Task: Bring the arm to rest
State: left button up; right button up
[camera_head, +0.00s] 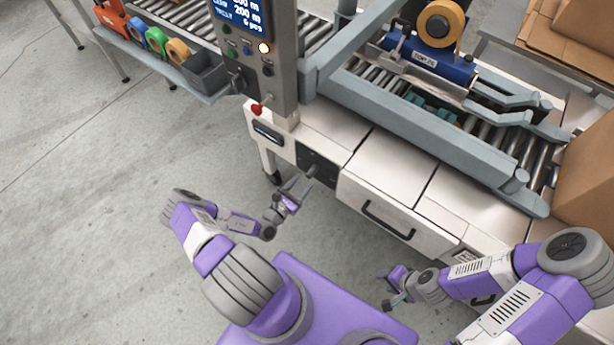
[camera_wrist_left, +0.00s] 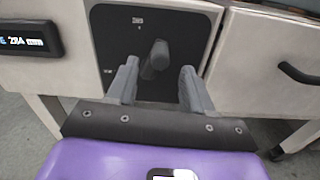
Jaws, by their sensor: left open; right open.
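My left arm (camera_head: 240,275) is purple and grey, bent at the elbow in the head view. My left gripper (camera_head: 303,183) is open in front of a dark panel on the machine's front. In the left wrist view its two grey fingers (camera_wrist_left: 160,90) stand apart, with a grey knob or crank handle (camera_wrist_left: 157,57) showing between and beyond them; I cannot tell if they touch it. My right gripper (camera_head: 388,292) is low at the lower right, near the machine's front; its fingers are small in view.
The white machine (camera_head: 395,165) with a roller conveyor and a tape roll (camera_head: 440,22) fills the right. A control box (camera_head: 262,45) with a red knob (camera_head: 257,108) stands above the panel. Coloured tape rolls (camera_head: 157,40) sit on a side shelf. Cardboard (camera_head: 590,165) lies right. Floor at left is clear.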

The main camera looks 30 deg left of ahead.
pick_arm(q)
jog(key=s, duration=0.2)
jog(key=shift+s+a, duration=0.1)
jog(key=shift+s, duration=0.25)
